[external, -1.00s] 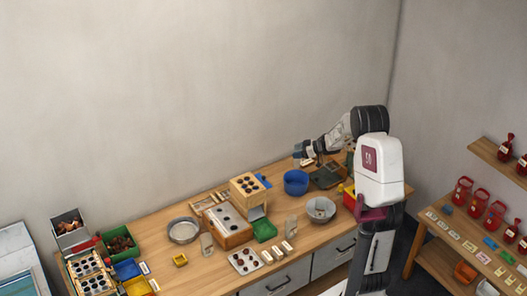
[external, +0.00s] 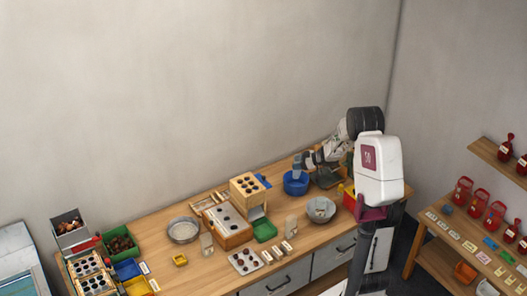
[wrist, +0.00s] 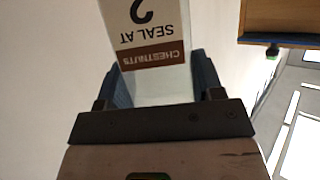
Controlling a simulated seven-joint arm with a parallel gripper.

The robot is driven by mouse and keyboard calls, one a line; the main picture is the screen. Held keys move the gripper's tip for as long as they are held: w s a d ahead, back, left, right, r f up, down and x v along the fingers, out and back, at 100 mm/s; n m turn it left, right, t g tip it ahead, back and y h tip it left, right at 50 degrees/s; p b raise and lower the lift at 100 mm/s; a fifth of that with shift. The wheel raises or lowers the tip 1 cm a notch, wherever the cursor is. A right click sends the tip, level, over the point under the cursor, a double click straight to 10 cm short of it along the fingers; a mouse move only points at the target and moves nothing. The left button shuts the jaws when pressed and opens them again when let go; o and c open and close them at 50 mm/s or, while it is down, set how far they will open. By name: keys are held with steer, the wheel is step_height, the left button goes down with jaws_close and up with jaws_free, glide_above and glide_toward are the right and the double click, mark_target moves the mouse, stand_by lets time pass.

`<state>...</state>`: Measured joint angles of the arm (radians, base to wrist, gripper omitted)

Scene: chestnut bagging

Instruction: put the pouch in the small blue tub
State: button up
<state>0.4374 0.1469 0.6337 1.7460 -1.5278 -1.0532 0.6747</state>
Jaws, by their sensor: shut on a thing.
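The pouch (wrist: 150,45) is held between the blue-grey fingers of my gripper (wrist: 165,88) in the wrist view. It is pale, with a white and brown label reading "CHESTNUTS", "SEAL AT" and "2", upside down in that view. In the external view, my gripper (external: 299,168) is low over the small blue tub (external: 296,188) at the back right of the bench. The pouch is too small to make out there, and I cannot tell whether any of it is inside the tub.
A grey metal bowl (external: 320,211) stands in front and right of the tub. A dark flat device (external: 326,178) is just right of the tub. A wooden block with dark holes (external: 247,187) and a green tray (external: 265,232) are to the left. Clear pouches stand near the front edge.

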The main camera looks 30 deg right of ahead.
mark_target(297, 174)
steer(key=shift+f, duration=4)
steer(key=o, duration=1.2)
steer(key=shift+s+d, duration=3.3)
steer(key=shift+r, duration=0.1)
